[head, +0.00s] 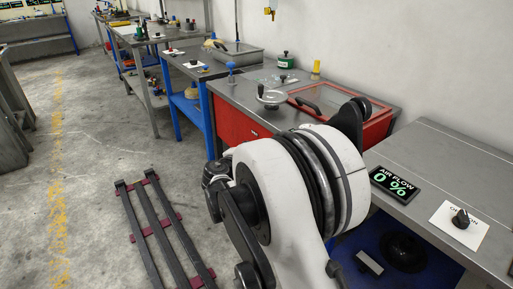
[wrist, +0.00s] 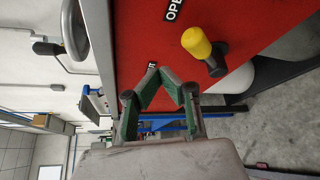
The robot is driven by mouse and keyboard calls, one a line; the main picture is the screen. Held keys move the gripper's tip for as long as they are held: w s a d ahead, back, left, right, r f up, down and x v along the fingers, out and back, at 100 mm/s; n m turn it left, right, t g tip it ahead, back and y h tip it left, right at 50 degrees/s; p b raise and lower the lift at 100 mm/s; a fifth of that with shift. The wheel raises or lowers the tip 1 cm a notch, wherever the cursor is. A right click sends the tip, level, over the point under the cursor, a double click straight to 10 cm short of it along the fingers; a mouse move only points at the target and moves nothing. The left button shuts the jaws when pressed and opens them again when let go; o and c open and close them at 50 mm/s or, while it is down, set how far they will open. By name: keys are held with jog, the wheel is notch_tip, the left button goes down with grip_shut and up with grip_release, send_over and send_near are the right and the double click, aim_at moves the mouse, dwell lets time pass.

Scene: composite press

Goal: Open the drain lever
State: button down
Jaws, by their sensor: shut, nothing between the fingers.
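A lever with a yellow grip (wrist: 197,42) and a dark shaft sticks out from a red front panel (wrist: 262,22) in the wrist view. A black label starting "OPE" (wrist: 173,10) sits above it, and a second label is mostly hidden behind my fingers. My gripper (wrist: 168,76) is shut and empty, with its fingertips in front of the red panel, to the left of and below the yellow grip. The fingers appear apart from the lever. In the head view my arm hides the gripper and the lever; the red machine (head: 229,118) shows behind it.
A handwheel (head: 270,97) stands on the machine's grey top, beside a transparent lid (head: 345,103). A blue table (head: 193,107) stands to the left. Dark rails (head: 146,220) lie on the floor. An air flow display (head: 395,184) sits on the right bench (head: 437,160).

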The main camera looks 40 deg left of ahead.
jog(key=s+f+p, duration=0.1)
jog(key=s+f, duration=0.1)
jog(key=s, duration=0.5)
jog(key=shift+s+f+p, duration=0.3)
jog(key=shift+s+f, duration=0.1)
jog(key=shift+d, duration=0.1)
